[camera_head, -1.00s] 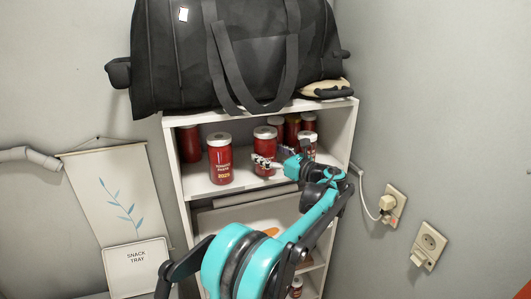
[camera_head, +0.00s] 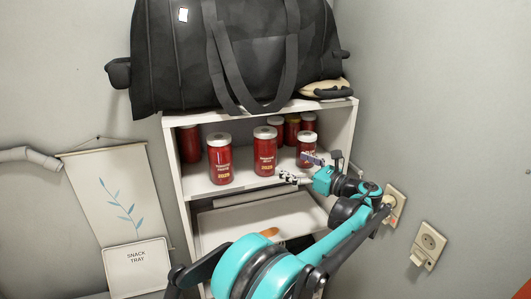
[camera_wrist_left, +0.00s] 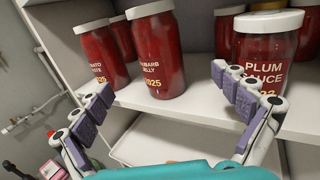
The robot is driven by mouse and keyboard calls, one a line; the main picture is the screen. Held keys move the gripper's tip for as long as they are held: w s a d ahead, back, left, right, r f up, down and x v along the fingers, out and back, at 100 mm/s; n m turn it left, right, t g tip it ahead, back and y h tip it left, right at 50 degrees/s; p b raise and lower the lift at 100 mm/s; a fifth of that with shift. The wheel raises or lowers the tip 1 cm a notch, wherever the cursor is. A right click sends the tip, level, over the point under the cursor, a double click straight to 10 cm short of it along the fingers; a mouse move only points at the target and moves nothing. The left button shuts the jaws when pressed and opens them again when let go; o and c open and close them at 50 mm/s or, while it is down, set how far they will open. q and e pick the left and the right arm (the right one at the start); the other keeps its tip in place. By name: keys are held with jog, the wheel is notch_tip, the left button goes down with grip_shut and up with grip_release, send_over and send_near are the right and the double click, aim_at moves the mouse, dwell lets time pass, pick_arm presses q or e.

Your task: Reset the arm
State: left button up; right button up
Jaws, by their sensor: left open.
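My left gripper (camera_head: 301,168) is open and empty in the head view, in front of the upper shelf (camera_head: 242,182) at its right side. In the wrist view its two fingers (camera_wrist_left: 165,108) are spread wide with nothing between them. Beyond them stand a rhubarb jelly jar (camera_wrist_left: 160,55), a tomato paste jar (camera_wrist_left: 100,50) and a plum sauce jar (camera_wrist_left: 264,55). The right finger overlaps the plum sauce jar in the picture; I cannot tell whether they touch. My right gripper is not in view.
A black bag (camera_head: 170,60) lies on top of the shelf unit. More jars stand at the back. Wall sockets (camera_head: 430,245) with a plug are on the right wall near my arm. A snack tray sign (camera_head: 136,270) is at lower left.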

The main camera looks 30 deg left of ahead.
pick_arm(q)
jog(key=shift+v, duration=0.9)
jog(key=s+a+f+n+h+b, duration=0.1)
jog(key=s+f+n+h+b, duration=0.3)
jog(key=s+f+b, duration=0.5)
jog(key=s+f+n+h+b, duration=0.3)
jog(key=s+f+h+b, duration=0.15)
jog(key=f, duration=0.85)
jog(key=s+d+f+n+t+h+b, duration=0.1)
jog(key=s+d+f+n+h+b, duration=0.2)
jog(key=f, duration=0.6)
jog(key=s+d+f+n+t+h+b, duration=0.1)
jog(key=s+d+f+n+h+b, duration=0.2)
jog(key=s+d+f+n+b, duration=0.2)
jog(key=s+d+f+n+t+h+b, duration=0.1)
jog(key=s+d+f+n+h+b, duration=0.2)
jog(key=s+f, duration=0.6)
notch_tip(320, 180, down, 4)
jog(key=d+n+b, duration=0.2)
jog(key=b, duration=0.1)
jog(key=shift+n, duration=0.3)
jog(key=shift+r, duration=0.1)
